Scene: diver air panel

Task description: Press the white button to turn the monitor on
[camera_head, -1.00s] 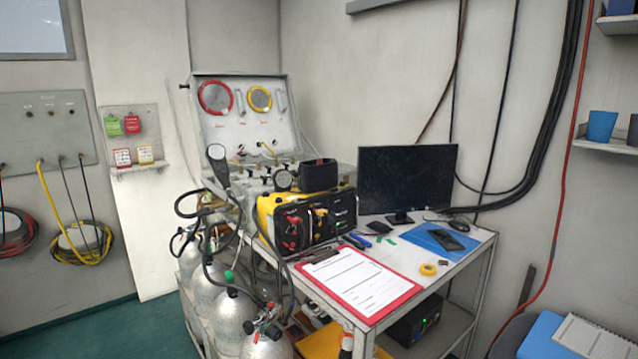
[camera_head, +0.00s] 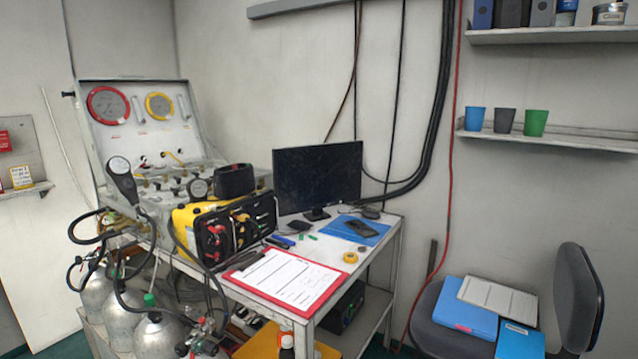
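The monitor (camera_head: 317,177) stands at the back of the white table, against the wall, with a dark screen. No white button can be made out on it at this size. A black and yellow unit (camera_head: 228,228) with red and yellow knobs stands left of the monitor. A dark box with a small green light (camera_head: 343,307) sits on the shelf under the table; its front is partly hidden by the table. My gripper is not in view.
A red clipboard (camera_head: 322,294) lies on the table's front. Gas cylinders (camera_head: 160,338) with hoses stand at the table's left. An office chair (camera_head: 578,290) with blue folders stands at the right. Wall shelves (camera_head: 560,141) hold cups. Some floor shows between table and chair.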

